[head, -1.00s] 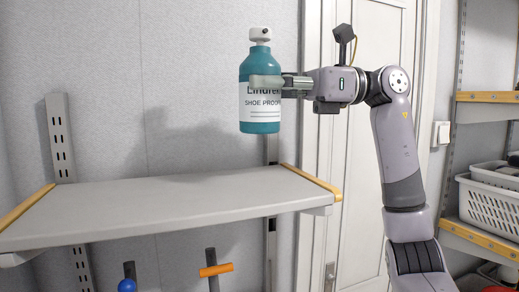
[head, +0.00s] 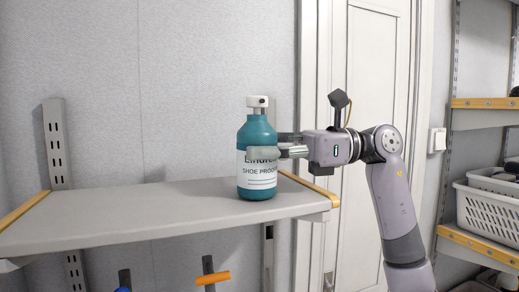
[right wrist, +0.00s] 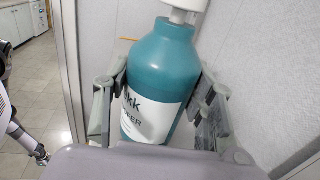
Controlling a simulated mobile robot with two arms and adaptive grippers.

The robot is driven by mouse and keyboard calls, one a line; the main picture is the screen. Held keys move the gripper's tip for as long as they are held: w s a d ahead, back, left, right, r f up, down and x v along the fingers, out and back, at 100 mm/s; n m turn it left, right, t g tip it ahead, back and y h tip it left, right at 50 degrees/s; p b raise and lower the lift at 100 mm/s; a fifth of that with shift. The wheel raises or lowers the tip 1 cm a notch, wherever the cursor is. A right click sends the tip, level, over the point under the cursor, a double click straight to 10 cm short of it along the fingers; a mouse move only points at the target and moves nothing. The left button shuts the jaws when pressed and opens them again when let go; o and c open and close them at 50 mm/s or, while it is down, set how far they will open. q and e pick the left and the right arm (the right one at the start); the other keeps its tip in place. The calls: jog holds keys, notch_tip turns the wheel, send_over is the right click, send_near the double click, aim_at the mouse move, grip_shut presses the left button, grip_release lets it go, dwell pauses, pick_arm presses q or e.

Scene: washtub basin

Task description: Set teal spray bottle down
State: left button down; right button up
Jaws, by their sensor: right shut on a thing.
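The teal spray bottle (head: 257,183) has a white pump top and a white label. In the head view it is upright at the right end of the grey shelf (head: 130,210), with its base at the shelf surface; I cannot tell for sure whether it bears on it. My right gripper (head: 268,153) is shut around the bottle's middle, coming from the right. In the right wrist view the bottle (right wrist: 163,75) stands between both fingers (right wrist: 160,105). The bottle's base is hidden there. My left gripper is not in view.
The shelf is bare to the left of the bottle. A yellow-edged bracket (head: 308,186) bounds its right end. A wooden-edged rack with a white basket (head: 487,215) stands at the far right. Tool handles, one orange (head: 212,278), hang below the shelf. A white door (head: 370,90) is behind my arm.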

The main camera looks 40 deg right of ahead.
jog(key=shift+f, duration=0.1)
jog(key=o, duration=1)
jog(key=shift+f, duration=0.15)
jog(key=shift+c, duration=0.2)
jog(key=o, duration=0.5)
jog(key=shift+r, duration=0.3)
jog(key=b+v, duration=0.3)
jog(key=v, duration=0.7)
jog(key=shift+s+d+f, duration=0.1)
jog(key=shift+s+d, duration=0.1)
jog(key=shift+d, duration=0.15)
jog(key=shift+s+d+b, duration=0.25)
jog(key=shift+d+b, duration=0.05)
jog(key=shift+d, duration=0.25)
